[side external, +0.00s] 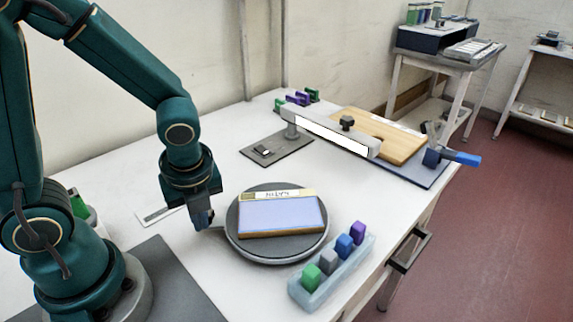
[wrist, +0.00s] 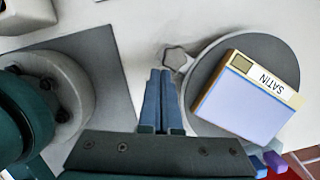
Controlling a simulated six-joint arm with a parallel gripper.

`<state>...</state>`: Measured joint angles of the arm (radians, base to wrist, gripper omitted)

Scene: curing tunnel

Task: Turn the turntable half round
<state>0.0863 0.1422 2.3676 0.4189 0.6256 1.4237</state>
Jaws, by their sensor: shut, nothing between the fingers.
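The round dark grey turntable (side external: 236,243) stands on the white bench, and also shows in the wrist view (wrist: 205,72). A block with a lavender top (side external: 280,215) and wooden sides lies on it, also in the wrist view (wrist: 238,103). Its pale label strip (wrist: 267,77) reads SATIN and faces the back in the side view. A light grey lobed knob (wrist: 176,58) sticks out from the turntable's rim. My gripper (side external: 205,222) is shut and empty, low beside the turntable's left rim. In the wrist view its fingertips (wrist: 160,73) are close to the knob; contact cannot be told.
A pale rack (side external: 304,292) with several coloured blocks stands close to the turntable's front right. Behind are a grey plate (side external: 277,149), a long light-bar (side external: 330,135) and a wooden board (side external: 395,143). A blue-handled tool (side external: 458,157) is at the right edge.

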